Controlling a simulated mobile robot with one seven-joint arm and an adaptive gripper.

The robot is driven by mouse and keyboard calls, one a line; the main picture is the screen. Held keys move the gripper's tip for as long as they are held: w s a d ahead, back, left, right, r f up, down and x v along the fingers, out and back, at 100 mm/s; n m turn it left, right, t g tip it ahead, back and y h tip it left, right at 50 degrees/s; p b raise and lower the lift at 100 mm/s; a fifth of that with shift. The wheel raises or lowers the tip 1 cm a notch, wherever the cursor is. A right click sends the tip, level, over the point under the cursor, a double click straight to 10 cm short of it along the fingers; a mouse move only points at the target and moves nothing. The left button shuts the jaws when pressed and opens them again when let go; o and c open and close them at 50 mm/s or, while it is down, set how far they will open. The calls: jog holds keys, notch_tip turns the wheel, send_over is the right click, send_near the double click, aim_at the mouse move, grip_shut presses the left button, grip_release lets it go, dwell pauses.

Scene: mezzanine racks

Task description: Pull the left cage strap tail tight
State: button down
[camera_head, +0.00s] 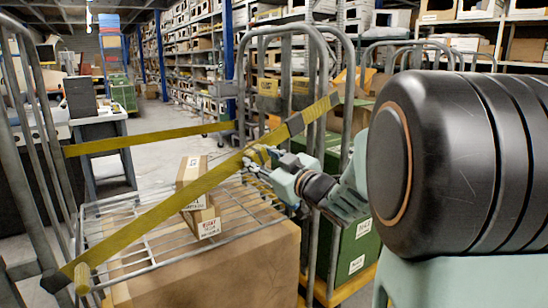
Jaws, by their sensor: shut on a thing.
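A yellow strap (160,212) runs diagonally across the front of a wire cage, from a dark fitting (54,282) at lower left up to the right-hand tubular frame. A dark grey buckle (295,123) sits on its upper part. My gripper (258,157) is at the strap just below and left of this buckle, shut on yellow webbing that appears to be the strap tail. The fingers and the strap overlap, so the exact grip and the tail's free end are hard to make out. A short yellow stub (82,278) shows near the lower-left fitting.
The wire shelf (130,257) has small cartons (193,180) on it and a large carton (215,265) below. A second yellow strap (150,139) crosses behind. Green crates (358,248) and tubular frames stand close to my arm. An open aisle lies behind.

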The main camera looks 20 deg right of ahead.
jog(key=shift+s+a+f, duration=0.15)
jog(key=shift+a+f, duration=0.2)
jog(key=shift+a, duration=0.15)
jog(key=c, duration=1.3)
grip_release()
jog(key=shift+o, duration=0.2)
jog(key=shift+r, duration=0.1)
jog(key=shift+d, duration=0.1)
jog(key=shift+s+d, duration=0.1)
jog(key=shift+s, duration=0.1)
jog(key=v, duration=0.7)
